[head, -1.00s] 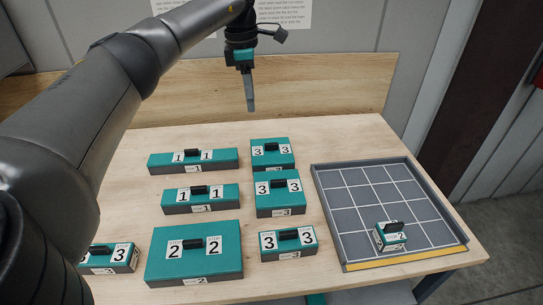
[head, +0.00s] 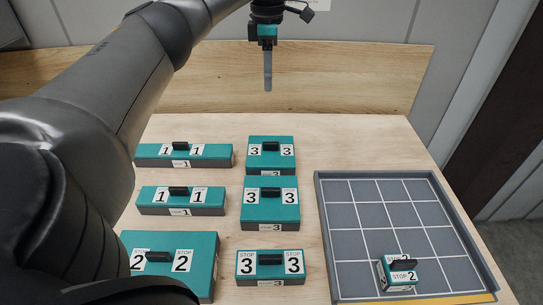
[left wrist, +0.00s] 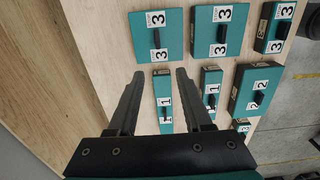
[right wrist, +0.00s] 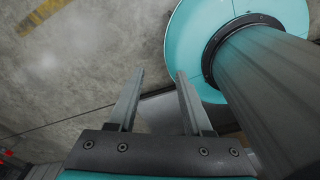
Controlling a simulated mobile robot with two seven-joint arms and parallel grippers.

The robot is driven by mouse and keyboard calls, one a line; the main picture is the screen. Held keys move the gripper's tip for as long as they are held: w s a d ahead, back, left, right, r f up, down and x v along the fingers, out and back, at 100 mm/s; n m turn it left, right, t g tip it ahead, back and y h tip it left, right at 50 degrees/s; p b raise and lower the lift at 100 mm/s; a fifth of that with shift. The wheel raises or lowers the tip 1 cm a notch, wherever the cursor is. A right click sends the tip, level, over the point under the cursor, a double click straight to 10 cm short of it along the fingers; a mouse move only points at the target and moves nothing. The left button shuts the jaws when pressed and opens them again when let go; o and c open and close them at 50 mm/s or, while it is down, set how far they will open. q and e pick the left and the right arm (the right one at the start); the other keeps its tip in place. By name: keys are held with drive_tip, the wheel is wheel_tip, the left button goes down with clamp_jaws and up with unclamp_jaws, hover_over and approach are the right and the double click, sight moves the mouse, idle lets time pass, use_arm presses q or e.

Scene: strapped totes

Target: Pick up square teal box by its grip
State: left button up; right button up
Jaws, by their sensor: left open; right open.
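Several teal boxes with grey bases and black top grips stand on the table. Two look about square, both labelled 3: the far one (head: 285,168) and the middle one (head: 270,215). They also show in the left wrist view, the far one (left wrist: 175,50) left of the middle one (left wrist: 203,42). I cannot tell which one is meant. My left gripper (head: 268,86) hangs fingers-down above the table's back, empty and apart from all boxes. The left wrist view shows its fingers (left wrist: 155,82) open. My right gripper (right wrist: 160,75) is open and empty over the floor.
Two long boxes labelled 1 (head: 220,160) (head: 150,207), a large box labelled 2 (head: 195,280) and a small 3 box (head: 270,278) stand nearby. A gridded grey tray (head: 350,240) on the right holds a small 2 box (head: 389,281). A wooden backboard (head: 360,70) closes the rear.

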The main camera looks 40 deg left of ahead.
use_arm(q)
drive_tip(key=b, duration=0.3)
hover_over(271, 143)
wheel_tip(271, 143, down, 4)
wheel_tip(271, 143, down, 17)
drive_tip(key=b, duration=0.3)
drive_tip(key=shift+r+b, duration=0.1)
drive_tip(key=shift+b, duration=0.25)
drive_tip(key=shift+a, duration=0.1)
use_arm(e)
wheel_tip(271, 143, down, 8)
drive_tip(key=w, duration=0.1)
drive_tip(key=shift+a+r, duration=0.15)
drive_tip(key=shift+a, duration=0.05)
use_arm(q)
drive_tip(key=shift+r, duration=0.1)
clamp_jaws()
